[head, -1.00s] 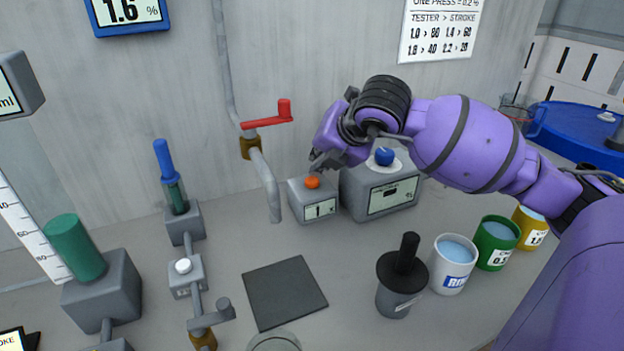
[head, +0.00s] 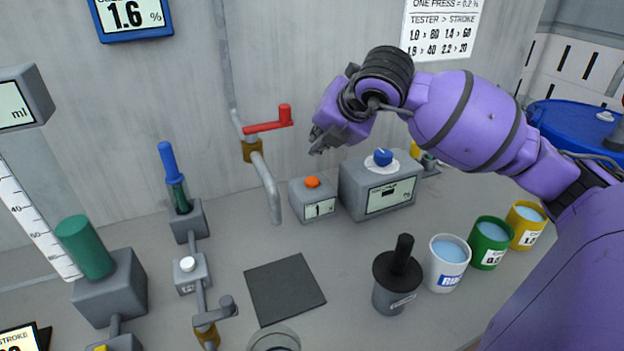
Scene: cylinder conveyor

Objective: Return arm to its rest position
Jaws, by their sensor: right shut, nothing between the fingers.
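My right arm is purple and comes in from the right in the head view. Its gripper (head: 318,141) is shut and empty, with its tips pointing down. It hangs in the air above the small grey box with the orange button (head: 312,182) and a display reading 1, apart from it. The larger grey box with a blue knob (head: 382,157) stands just right of the small box, below the arm. My left gripper is not in view.
A red-handled tap (head: 270,124) is on the wall pipe left of the gripper. A black-lidded pot (head: 397,282) and white (head: 446,264), green (head: 490,243) and yellow (head: 526,226) cups stand at the right. A dark square mat (head: 284,291) lies bare in front.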

